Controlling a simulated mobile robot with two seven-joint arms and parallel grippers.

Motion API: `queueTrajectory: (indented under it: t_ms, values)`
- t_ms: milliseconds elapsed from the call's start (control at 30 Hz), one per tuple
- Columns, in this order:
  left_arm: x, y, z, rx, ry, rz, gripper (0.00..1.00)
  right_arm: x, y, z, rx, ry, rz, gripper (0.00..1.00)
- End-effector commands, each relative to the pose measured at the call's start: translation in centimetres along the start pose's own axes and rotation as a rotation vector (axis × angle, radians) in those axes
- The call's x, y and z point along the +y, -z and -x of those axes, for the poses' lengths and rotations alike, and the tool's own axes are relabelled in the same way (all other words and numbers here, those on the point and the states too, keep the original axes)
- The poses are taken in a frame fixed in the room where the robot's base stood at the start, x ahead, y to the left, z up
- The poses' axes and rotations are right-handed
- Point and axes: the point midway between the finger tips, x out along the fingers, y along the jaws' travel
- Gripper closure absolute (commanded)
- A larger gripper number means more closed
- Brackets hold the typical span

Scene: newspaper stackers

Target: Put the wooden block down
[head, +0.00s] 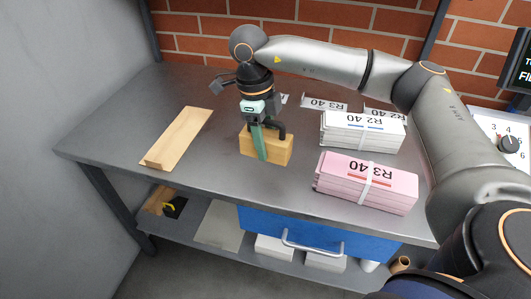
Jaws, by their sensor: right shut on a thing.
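The wooden block (278,149) is a light brown box on or just above the grey table top (200,170), left of the paper bundles. My right gripper (267,140) comes down on it from above and is shut on it. A green strip runs down the block's front face beside the fingers. I cannot tell whether the block's underside touches the table. My left gripper is not in view.
A flat wooden board (178,138) lies to the left. A white bundle (361,134) and a pink bundle (362,187) lie to the right. Paper labels (324,103) lie behind. The table is clear between board and block, and in front of the block.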

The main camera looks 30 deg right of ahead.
Motion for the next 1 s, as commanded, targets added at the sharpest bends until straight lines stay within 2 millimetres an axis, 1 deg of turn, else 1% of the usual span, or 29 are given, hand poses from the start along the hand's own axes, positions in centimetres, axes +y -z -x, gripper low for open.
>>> queueTrajectory:
  t_ms: [33, 100, 200, 433, 633, 867, 1000]
  values:
    - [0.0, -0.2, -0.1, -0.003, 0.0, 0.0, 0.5, -0.7, -0.5, -1.1, 0.003, -0.001, -0.002, 1.0]
    - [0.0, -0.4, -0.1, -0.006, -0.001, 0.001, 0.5, -1.5, -1.0, -2.1, 0.002, -0.001, -0.001, 1.0]
    - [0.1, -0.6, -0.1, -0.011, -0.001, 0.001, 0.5, -2.4, -1.5, -3.0, 0.001, 0.0, 0.0, 1.0]
    - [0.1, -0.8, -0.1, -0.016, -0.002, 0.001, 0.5, -3.3, -2.1, -4.2, 0.001, 0.0, 0.001, 1.0]
    - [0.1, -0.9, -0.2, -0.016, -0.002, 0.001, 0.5, -3.2, -2.5, -7.0, 0.002, 0.0, 0.003, 1.0]
    - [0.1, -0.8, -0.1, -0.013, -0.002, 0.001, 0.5, -3.2, -2.5, -7.1, -0.001, 0.001, 0.002, 1.0]
    - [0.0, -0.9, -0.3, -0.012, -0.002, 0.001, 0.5, -3.2, -2.6, -7.5, 0.0, 0.0, 0.002, 1.0]
